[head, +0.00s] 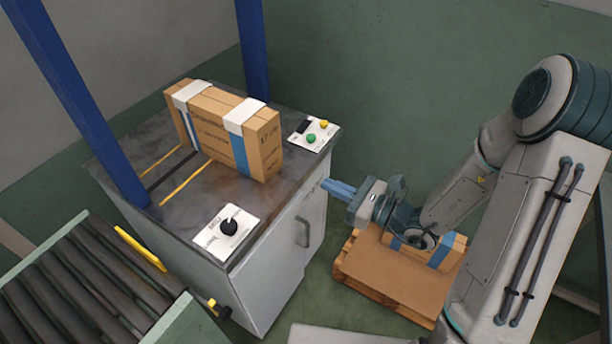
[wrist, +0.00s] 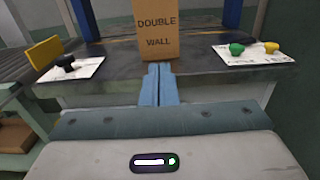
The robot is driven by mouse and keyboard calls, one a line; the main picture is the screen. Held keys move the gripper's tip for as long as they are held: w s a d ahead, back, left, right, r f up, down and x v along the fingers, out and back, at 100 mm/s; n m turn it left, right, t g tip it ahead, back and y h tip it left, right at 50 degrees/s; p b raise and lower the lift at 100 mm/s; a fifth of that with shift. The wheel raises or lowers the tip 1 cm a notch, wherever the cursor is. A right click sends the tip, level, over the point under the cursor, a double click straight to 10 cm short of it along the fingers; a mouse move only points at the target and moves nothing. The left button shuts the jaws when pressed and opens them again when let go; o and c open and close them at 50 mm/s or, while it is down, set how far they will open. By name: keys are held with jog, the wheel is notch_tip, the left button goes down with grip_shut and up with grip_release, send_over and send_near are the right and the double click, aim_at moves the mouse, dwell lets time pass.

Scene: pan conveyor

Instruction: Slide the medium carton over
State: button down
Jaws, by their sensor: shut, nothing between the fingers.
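The carton (head: 222,128) stands upright on its narrow side on the dark top of the grey cabinet (head: 185,222). It is brown, with white patches at its upper edge and blue bands down its side. In the wrist view its end face (wrist: 157,30) reads "DOUBLE WALL" and stands straight ahead of the fingers. My gripper (head: 328,187) is shut and empty, off the cabinet's right side and pointing towards it. In the wrist view the blue fingertips (wrist: 158,70) appear just below the carton's lower edge; I cannot tell whether they touch anything.
Yellow and dark stripes (head: 178,172) cross the cabinet top. A button panel (head: 312,133) and a knob panel (head: 226,232) sit near its corners. Blue posts (head: 80,100) rise beside it. A roller conveyor (head: 80,285) stands lower left. Another carton (head: 440,254) lies on a pallet (head: 385,278) below my arm.

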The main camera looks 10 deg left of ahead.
aim_at(274, 159)
jog(key=x, duration=1.3)
jog(key=shift+a, duration=0.15)
